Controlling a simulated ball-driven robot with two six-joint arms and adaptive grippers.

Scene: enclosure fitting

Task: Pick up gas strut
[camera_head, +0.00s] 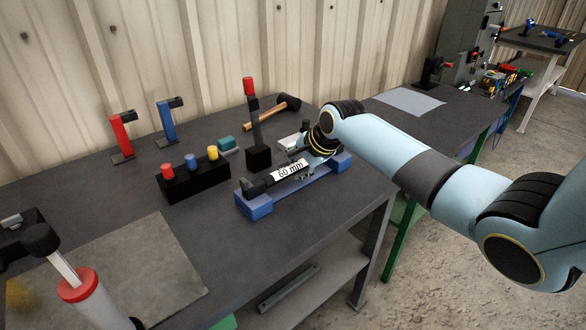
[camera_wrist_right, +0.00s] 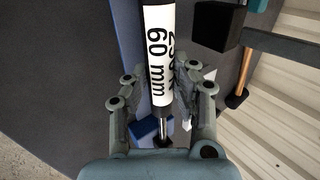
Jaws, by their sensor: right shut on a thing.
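The gas strut (camera_head: 289,170) is a dark rod with a white label reading "60 mm". It lies along a blue cradle with two end blocks (camera_head: 255,207) on the dark bench. In the right wrist view the strut (camera_wrist_right: 159,55) runs lengthwise between the fingers, its thin metal rod toward the palm. My right gripper (camera_wrist_right: 160,88) is shut on the strut, one finger on each side. In the head view this gripper (camera_head: 308,164) is at the strut's right part and partly hides it. I cannot tell whether the strut touches the cradle. My left gripper is not in view.
A black block with red, blue and yellow knobs (camera_head: 195,183) stands left of the cradle. Behind are a black post with a red top (camera_head: 254,120) and a hammer (camera_head: 268,116). A white cylinder with red collar (camera_head: 90,296) is at lower left.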

